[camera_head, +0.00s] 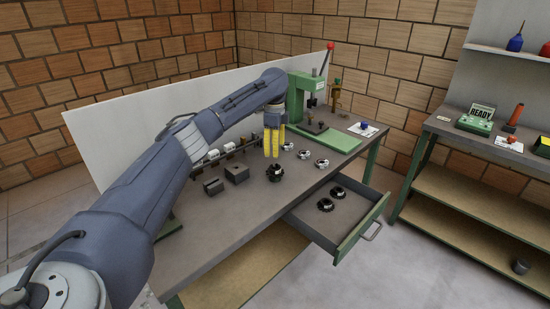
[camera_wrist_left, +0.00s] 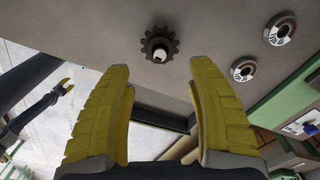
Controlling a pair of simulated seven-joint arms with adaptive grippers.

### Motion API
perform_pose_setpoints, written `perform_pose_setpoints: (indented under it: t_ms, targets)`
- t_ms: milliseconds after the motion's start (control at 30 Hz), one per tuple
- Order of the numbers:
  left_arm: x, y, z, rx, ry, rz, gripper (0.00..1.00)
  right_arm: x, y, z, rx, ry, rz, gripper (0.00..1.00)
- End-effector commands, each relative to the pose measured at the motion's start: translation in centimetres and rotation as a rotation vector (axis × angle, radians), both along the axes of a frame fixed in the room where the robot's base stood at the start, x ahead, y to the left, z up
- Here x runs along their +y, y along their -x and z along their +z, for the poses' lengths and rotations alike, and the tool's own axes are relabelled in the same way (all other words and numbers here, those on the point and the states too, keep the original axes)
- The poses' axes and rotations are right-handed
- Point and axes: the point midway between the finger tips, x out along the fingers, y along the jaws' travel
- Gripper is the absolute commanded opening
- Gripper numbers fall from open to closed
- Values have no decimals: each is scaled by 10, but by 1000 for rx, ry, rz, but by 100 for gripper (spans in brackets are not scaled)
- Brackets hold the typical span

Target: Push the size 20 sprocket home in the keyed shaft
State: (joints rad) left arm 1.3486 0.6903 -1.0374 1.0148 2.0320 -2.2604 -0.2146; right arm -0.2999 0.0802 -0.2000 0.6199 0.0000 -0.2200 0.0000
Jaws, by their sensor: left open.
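A dark toothed sprocket (camera_head: 276,173) is at the middle of the workbench. It also shows in the left wrist view (camera_wrist_left: 158,44), with a pale round piece at its centre. I cannot tell whether this piece is the shaft, how far the sprocket is seated, or any size mark. My left gripper (camera_head: 274,146) points down just above the sprocket in the head view. Its yellow fingers (camera_wrist_left: 163,105) are open and empty, apart from the sprocket.
Pale ringed discs (camera_head: 321,163) lie right of the sprocket. Dark blocks (camera_head: 236,173) stand to its left. A green press (camera_head: 308,100) stands at the back. An open drawer (camera_head: 350,224) holds two dark wheels (camera_head: 339,192) and juts from the front. A side bench (camera_head: 480,140) is right.

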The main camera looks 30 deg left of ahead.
Motion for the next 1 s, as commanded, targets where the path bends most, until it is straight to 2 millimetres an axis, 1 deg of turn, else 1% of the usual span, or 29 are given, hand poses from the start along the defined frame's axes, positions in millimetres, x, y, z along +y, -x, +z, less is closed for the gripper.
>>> perform_pose_setpoints:
  t_ms: [33,100,300,767,867,967,1000]
  targets:
    - [0,0,7,-2,-2,0,58,0,0,0,0,0,0,44]
    - [0,0,13,-1,0,0,58,0,0,0,0,0,0,44]
    - [0,0,25,-1,-1,0,58,0,0,0,0,0,0,44]
    - [-1,0,26,-1,0,0,58,1,0,0,0,0,0,44]
    - [-8,-5,21,-13,5,2,58,1,0,0,0,-1,0,44]
    - [-25,-16,7,-47,18,7,58,1,0,0,-1,-1,0,44]
    - [-35,-23,0,-71,25,10,58,1,0,0,-1,-1,0,44]
